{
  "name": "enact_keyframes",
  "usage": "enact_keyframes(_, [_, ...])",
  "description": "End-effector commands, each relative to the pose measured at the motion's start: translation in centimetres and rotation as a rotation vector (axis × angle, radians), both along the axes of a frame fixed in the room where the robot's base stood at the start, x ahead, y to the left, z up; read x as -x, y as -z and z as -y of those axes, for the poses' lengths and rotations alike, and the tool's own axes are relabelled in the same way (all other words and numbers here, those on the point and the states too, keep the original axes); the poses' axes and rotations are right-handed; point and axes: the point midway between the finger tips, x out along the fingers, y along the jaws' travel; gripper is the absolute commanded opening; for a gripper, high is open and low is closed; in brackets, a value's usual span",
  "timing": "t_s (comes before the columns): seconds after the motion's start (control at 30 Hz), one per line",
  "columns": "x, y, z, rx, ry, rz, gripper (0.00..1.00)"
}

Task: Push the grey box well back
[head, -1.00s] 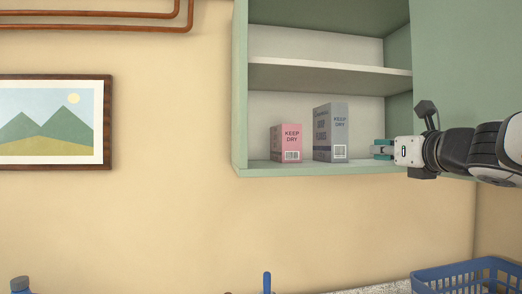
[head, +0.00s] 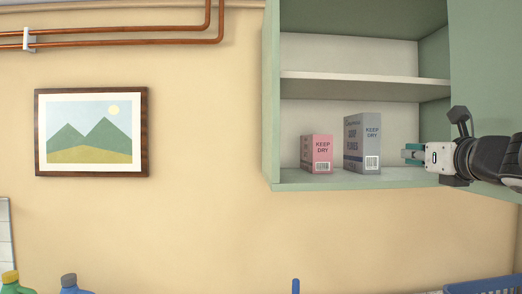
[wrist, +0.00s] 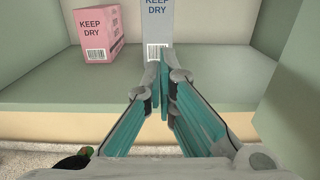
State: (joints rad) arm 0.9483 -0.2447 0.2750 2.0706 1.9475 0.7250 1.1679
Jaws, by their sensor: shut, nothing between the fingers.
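The grey box (head: 361,145) stands upright on the bottom shelf of the green cabinet, its front marked KEEP DRY with a barcode. In the wrist view the grey box (wrist: 157,27) is ahead of my fingertips, its lower part partly hidden by them. My gripper (head: 408,154) is at the right of the box in the head view, with a gap between them. My gripper (wrist: 164,80) is shut and empty in the wrist view, pointing at the box's front; I cannot tell the exact distance.
A pink box (head: 317,153) stands left of the grey box, also seen in the wrist view (wrist: 98,33). The cabinet's left wall (head: 270,100) and middle shelf (head: 350,86) bound the space. An open cabinet door (head: 485,70) is at the right. A blue basket (head: 485,286) is below.

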Motion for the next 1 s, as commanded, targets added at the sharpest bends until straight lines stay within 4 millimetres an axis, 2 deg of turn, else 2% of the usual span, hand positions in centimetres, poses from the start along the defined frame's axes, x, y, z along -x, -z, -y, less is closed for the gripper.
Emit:
enact_keyframes(0.4, [-7.9,0.1,0.1,-0.003,-0.002,0.000,0.00])
enact_keyframes(0.6, [-11.1,0.1,0.2,-0.004,-0.002,0.001,0.00])
enact_keyframes(0.8, [-12.7,0.0,0.2,-0.002,0.000,0.001,0.00])
enact_keyframes(1.0, [-13.0,0.0,0.2,0.000,0.000,0.001,0.00])
